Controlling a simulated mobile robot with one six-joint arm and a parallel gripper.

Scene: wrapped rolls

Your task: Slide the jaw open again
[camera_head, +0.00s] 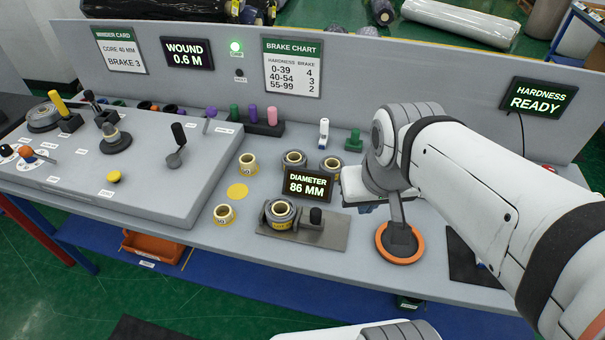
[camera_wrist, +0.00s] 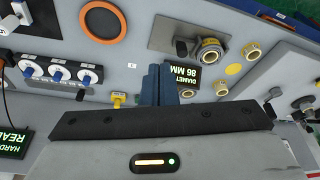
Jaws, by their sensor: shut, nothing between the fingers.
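The diameter gauge's plate (camera_head: 335,233) lies on the bench, with a grey roll (camera_head: 281,211) near its left end. The jaw's black knob (camera_head: 316,215) stands just right of the roll; I cannot tell whether the jaw touches it. The display (camera_head: 308,185) reads 86 MM. The wrist view also shows the plate (camera_wrist: 165,32), roll (camera_wrist: 210,50) and knob (camera_wrist: 181,47). My gripper (camera_wrist: 158,72) is shut and empty, its blue fingers apart from the knob. In the head view it is behind and right of the gauge, its fingers mostly hidden.
An orange-rimmed disc (camera_head: 400,243) is right of the gauge. A sloped control console (camera_head: 150,185) fills the left. The bench in front of the gauge is clear. A back panel carries a READY display (camera_head: 537,97).

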